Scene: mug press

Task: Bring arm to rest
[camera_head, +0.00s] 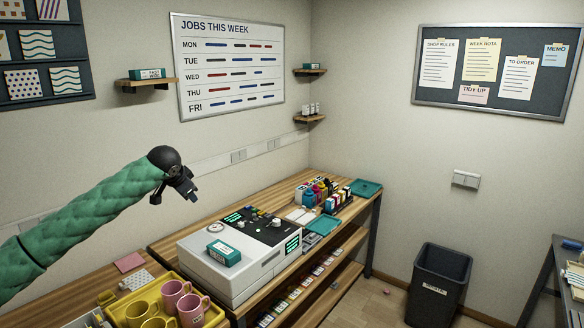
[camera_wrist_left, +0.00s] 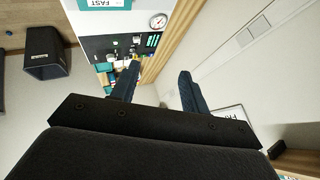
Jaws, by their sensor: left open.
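My left arm, in a green quilted sleeve, comes in from the left in the head view. Its left gripper (camera_head: 188,190) hangs in the air above the left end of the bench and the mug press machine, touching nothing. The left wrist view shows its two dark fingers (camera_wrist_left: 160,84) apart with nothing between them. The white press machine (camera_head: 240,252) stands on the wooden bench (camera_head: 160,246), with a green box (camera_head: 224,252) on its top. My right gripper is not in either view.
A yellow tray (camera_head: 216,314) with pink and yellow mugs (camera_head: 172,294) stands at the front left. Ink bottles (camera_head: 312,194) and teal trays (camera_head: 366,188) are at the bench's far end. A dark bin (camera_head: 438,284) stands on the floor right. The air around the gripper is clear.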

